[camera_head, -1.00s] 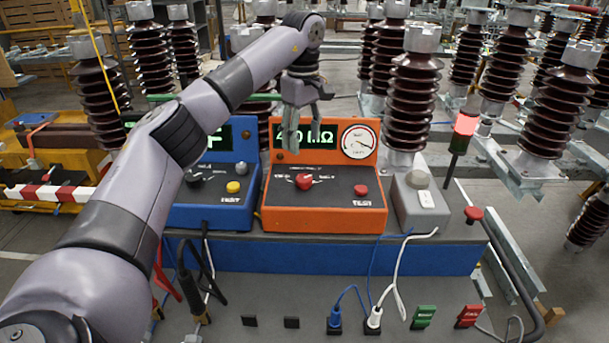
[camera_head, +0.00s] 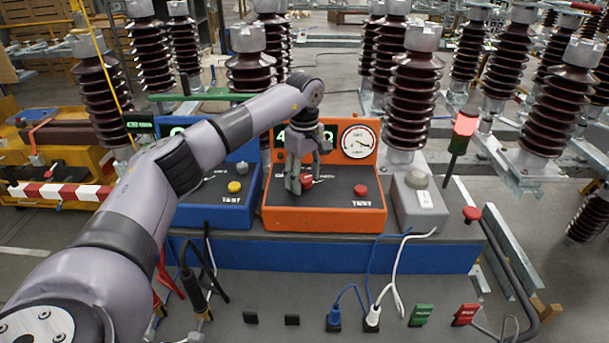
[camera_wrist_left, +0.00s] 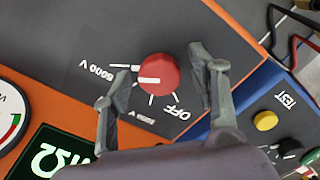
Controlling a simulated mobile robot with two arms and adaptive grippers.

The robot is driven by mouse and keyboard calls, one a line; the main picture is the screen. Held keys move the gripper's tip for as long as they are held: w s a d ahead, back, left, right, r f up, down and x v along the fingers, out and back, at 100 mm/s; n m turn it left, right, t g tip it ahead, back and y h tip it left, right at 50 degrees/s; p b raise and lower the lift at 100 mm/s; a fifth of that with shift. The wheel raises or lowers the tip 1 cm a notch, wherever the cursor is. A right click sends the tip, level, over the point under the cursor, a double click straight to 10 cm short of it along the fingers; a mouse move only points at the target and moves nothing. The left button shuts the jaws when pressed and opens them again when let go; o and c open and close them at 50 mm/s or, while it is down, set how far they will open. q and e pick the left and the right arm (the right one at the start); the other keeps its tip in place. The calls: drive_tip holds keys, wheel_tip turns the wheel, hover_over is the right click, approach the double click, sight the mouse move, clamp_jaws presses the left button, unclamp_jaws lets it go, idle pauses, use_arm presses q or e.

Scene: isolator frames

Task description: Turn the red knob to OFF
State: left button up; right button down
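The red knob (camera_head: 308,181) is on the sloped dark panel of the orange tester (camera_head: 325,220), partly hidden by my left gripper in the head view. The wrist view shows the red knob (camera_wrist_left: 158,68) with a white pointer line facing left, towards the 5000 V side, away from the printed OFF (camera_wrist_left: 177,112). My left gripper (camera_head: 303,186) is low over the knob. In the wrist view the left gripper (camera_wrist_left: 161,64) is open, with one finger on each side of the knob and visible gaps between. My right gripper is not in view.
A red TEST button (camera_head: 361,191) is right of the knob. A blue tester (camera_head: 215,215) with a yellow button (camera_head: 234,187) stands at left, and a grey box (camera_head: 419,205) at right. A lit red lamp (camera_head: 465,125) and tall brown insulators stand behind.

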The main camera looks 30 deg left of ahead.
use_arm(q)
drive_tip(key=c, duration=1.1)
drive_tip(key=n, duration=0.4)
drive_tip(key=shift+r+n+p, duration=0.1)
drive_tip(key=shift+n+p, duration=0.3)
drive_tip(key=n, duration=0.5)
drive_tip(key=n+p, duration=0.1)
drive_tip(key=n, duration=0.6)
drive_tip(key=shift+w+n, duration=0.1)
drive_tip(key=shift+n, duration=0.2)
drive_tip(key=n, duration=0.6)
drive_tip(key=shift+p, duration=0.4)
drive_tip(key=shift+a+n, duration=0.1)
drive_tip(key=shift+n, duration=0.3)
